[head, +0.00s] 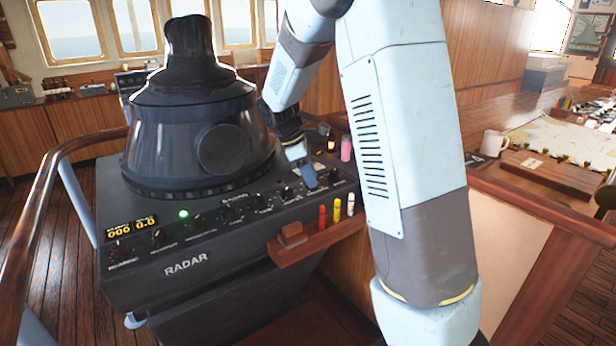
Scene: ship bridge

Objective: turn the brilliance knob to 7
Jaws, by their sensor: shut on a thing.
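The black radar console (187,289) stands at the left with a row of knobs along its sloping front panel. The knob labels are too small to read surely, so I cannot tell by label which is the brilliance knob. My gripper (308,178) reaches down to the right part of this row, with its fingers shut on a knob there. The fingers hide that knob, its pointer and its scale. A free black knob (287,193) sits just left of the fingers, and another (335,174) sits to their right.
A dark viewing hood (190,125) rises from the console close left of my gripper. A wooden ledge (318,242) with red, yellow and white markers (337,210) lies below the panel. A pink cylinder (346,148) stands behind. A white mug (494,143) stands right, beyond my arm.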

